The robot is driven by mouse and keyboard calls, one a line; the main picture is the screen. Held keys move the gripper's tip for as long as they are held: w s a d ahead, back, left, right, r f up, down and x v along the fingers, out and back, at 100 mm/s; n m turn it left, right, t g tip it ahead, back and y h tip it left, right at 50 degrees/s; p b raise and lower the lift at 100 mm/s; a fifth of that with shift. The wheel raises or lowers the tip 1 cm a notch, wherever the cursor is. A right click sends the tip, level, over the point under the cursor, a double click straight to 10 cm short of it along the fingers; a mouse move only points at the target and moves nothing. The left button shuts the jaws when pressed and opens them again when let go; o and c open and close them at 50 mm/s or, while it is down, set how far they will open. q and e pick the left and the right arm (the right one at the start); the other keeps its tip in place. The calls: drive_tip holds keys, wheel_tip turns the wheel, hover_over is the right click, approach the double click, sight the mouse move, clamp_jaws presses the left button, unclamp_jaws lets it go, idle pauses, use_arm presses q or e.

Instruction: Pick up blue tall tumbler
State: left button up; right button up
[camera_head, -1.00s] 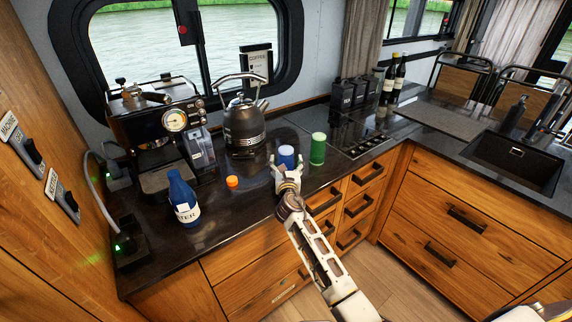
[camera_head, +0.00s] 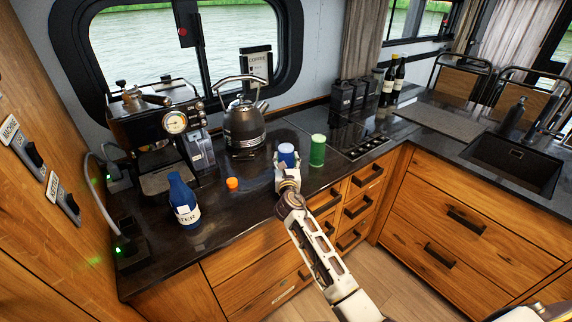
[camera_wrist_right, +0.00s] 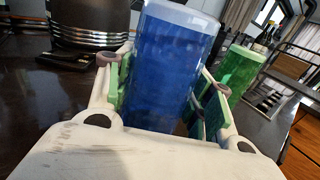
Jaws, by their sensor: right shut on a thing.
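The blue tall tumbler (camera_head: 286,153) has a pale rim and stands near the front of the dark counter, beside a green tumbler (camera_head: 317,150). My right gripper (camera_head: 287,172) is shut on the blue tumbler. In the right wrist view the blue tumbler (camera_wrist_right: 168,65) is between the two fingers of my right gripper (camera_wrist_right: 162,95), tilted in that picture. The green tumbler (camera_wrist_right: 238,70) is just behind the right finger there. Whether the blue tumbler's base touches the counter is hidden by my gripper. My left gripper is not in view.
A kettle (camera_head: 245,125) stands behind the tumblers. A small orange object (camera_head: 232,183) and a blue bottle (camera_head: 182,200) are to the left, with a coffee machine (camera_head: 150,125) behind. A dark hob (camera_head: 350,135) lies to the right.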

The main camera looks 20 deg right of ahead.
sight(286, 146)
wheel_tip(286, 146, up, 7)
drive_tip(key=shift+r+p, duration=0.2)
drive_tip(key=shift+p, duration=0.65)
drive_tip(key=shift+r, duration=0.5)
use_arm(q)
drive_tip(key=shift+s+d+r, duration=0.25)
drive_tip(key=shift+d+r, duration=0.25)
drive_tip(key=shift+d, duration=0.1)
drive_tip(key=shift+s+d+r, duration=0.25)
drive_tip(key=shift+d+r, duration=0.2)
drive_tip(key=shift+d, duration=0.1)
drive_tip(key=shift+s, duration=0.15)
use_arm(e)
drive_tip(key=shift+s+f, duration=0.1)
drive_tip(key=shift+s, duration=0.05)
